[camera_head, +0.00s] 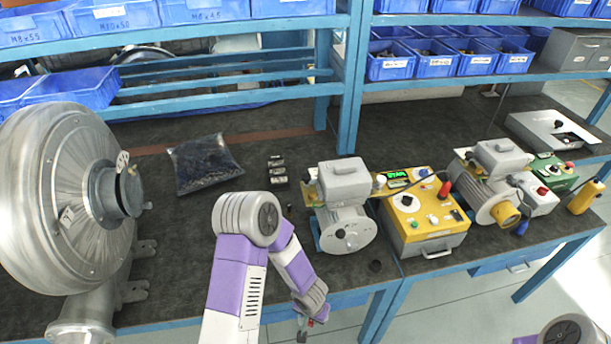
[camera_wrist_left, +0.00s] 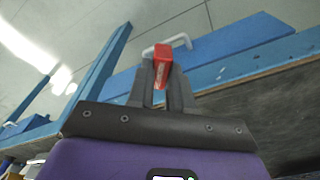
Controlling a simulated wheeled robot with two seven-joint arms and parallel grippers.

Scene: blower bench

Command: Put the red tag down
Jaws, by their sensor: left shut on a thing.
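The red tag (camera_wrist_left: 162,67) is held between the two dark fingers of my left gripper (camera_wrist_left: 164,82) in the left wrist view. It is a small red block-like piece with a faint pale marking on its face. In the head view my left gripper (camera_head: 303,325) hangs at the bottom middle, by the front edge of the bench, with a bit of the red tag (camera_head: 310,322) showing. The fingers are shut on the tag. Below and behind it in the wrist view are the blue bench frame and the floor. My right gripper is out of view.
The dark bench top (camera_head: 185,225) has a large grey blower (camera_head: 60,190) at left. A bag of dark parts (camera_head: 205,163), a grey motor unit (camera_head: 343,205) and a yellow control box (camera_head: 425,215) stand on it. Blue bins (camera_head: 390,62) fill the shelf above.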

